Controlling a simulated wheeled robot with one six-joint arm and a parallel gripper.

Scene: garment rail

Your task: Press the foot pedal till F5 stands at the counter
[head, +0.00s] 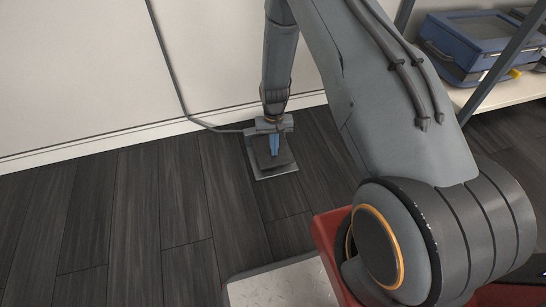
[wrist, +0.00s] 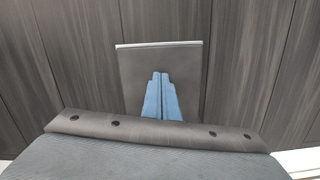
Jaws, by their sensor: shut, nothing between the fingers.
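The foot pedal (head: 281,171) is a dark plate with a pale edge on the floor, near the white wall. In the wrist view the pedal (wrist: 188,62) lies beneath the blue fingers, its far edge pale. My gripper (head: 274,151) points down over the pedal, with its blue fingers side by side. In the wrist view my gripper (wrist: 160,75) is shut and empty, its fingertips over the middle of the plate. I cannot tell whether the tips touch it. Neither F5 nor the counter can be made out here.
A cable (head: 174,75) runs down the white wall (head: 80,70) to the pedal. A shelf (head: 490,95) with a blue case (head: 480,40) stands at the upper right. The dark plank floor (head: 130,220) is clear left of the pedal.

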